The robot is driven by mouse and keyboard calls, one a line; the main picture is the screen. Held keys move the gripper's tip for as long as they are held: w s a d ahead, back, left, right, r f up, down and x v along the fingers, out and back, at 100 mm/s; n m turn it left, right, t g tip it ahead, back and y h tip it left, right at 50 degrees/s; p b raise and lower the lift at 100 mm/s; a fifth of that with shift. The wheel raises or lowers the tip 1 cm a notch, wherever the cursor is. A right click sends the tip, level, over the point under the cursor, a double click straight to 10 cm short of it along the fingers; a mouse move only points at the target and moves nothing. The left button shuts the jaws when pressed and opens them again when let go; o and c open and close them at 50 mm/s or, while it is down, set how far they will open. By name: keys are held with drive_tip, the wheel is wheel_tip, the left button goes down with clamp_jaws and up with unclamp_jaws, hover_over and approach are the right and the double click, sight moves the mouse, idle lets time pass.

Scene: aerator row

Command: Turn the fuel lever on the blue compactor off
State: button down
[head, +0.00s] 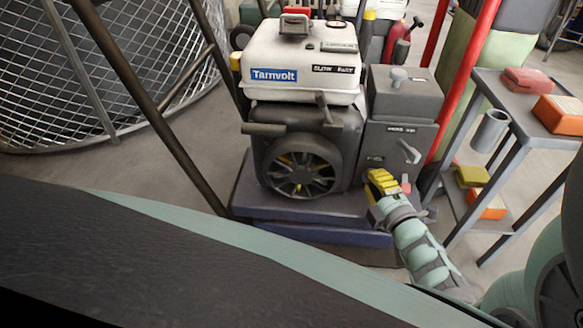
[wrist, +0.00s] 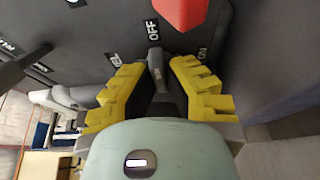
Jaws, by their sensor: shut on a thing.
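The compactor has a white Tarnvolt tank (head: 305,52), a dark engine body and a dark blue base (head: 310,238). The lever's visible end lies just below the OFF label (wrist: 152,29). The ON label (wrist: 204,53) is to the right, beside the right finger. In the head view my gripper hides the lever.
A red part (wrist: 181,12) projects from the panel close above the fingers. Another grey handle (head: 409,152) sticks out above my gripper. A metal cart (head: 508,90) with red and orange boxes stands to the right. Brown frame bars (head: 150,105) cross the left.

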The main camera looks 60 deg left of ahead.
drive_tip(key=c, duration=1.3)
unclamp_jaws()
drive_tip(key=shift+a, duration=0.1)
drive_tip(key=v, duration=1.2)
drive_tip(key=shift+r, duration=0.1)
drive_tip(key=shift+r, duration=0.1)
